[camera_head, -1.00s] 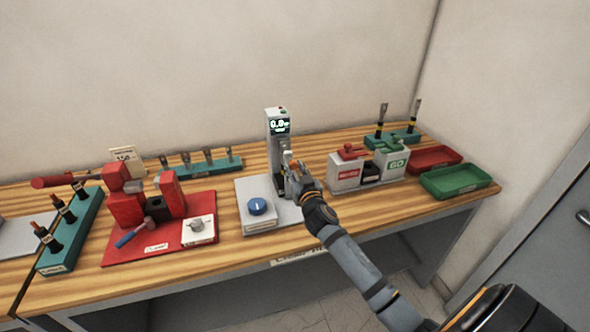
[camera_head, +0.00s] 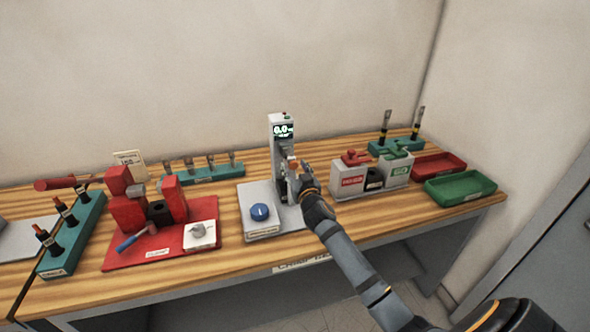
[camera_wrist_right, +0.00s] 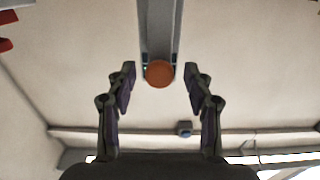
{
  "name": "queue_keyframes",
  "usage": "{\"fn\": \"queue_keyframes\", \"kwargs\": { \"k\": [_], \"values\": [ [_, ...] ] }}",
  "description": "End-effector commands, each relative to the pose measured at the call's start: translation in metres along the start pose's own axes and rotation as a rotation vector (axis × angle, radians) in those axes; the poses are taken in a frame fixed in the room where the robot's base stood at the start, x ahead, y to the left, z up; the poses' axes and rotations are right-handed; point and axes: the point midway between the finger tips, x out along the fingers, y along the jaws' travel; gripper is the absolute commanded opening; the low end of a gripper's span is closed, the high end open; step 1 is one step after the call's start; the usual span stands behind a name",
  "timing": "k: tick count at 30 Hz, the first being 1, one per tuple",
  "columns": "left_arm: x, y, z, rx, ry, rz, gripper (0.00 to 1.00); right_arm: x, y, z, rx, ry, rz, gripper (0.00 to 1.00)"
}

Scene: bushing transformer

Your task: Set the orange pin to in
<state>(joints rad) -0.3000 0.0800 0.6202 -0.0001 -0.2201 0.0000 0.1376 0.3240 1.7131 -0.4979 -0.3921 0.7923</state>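The orange pin shows in the right wrist view as a round orange end (camera_wrist_right: 159,73) at the foot of a grey upright. My right gripper (camera_wrist_right: 159,85) is open, with one finger on each side of the pin and a gap on both sides. In the head view, my right gripper (camera_head: 302,172) is at the right of the grey test stand (camera_head: 283,160), which has a lit display at its top. The orange pin is hard to make out there, close to the gripper. My left gripper is not in view.
A blue knob (camera_head: 260,211) sits on the stand's base plate. A grey box with a red handle (camera_head: 349,180) stands close to the right of my gripper. Red (camera_head: 439,166) and green (camera_head: 460,188) trays lie farther right. A red fixture (camera_head: 145,210) stands left.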

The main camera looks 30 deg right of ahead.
Motion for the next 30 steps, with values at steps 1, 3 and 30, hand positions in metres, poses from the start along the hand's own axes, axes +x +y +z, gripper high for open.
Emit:
{"fn": "queue_keyframes", "kwargs": {
  "k": [1,3,30],
  "values": [
    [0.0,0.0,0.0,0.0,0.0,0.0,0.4,0.0,0.0,0.0,0.0,0.0,0.0,0.52],
    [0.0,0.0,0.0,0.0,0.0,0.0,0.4,0.0,0.0,0.0,0.0,0.0,0.0,0.52],
    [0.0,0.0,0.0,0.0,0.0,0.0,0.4,-0.12,0.0,0.0,0.0,0.0,0.0,0.52]
  ]
}}
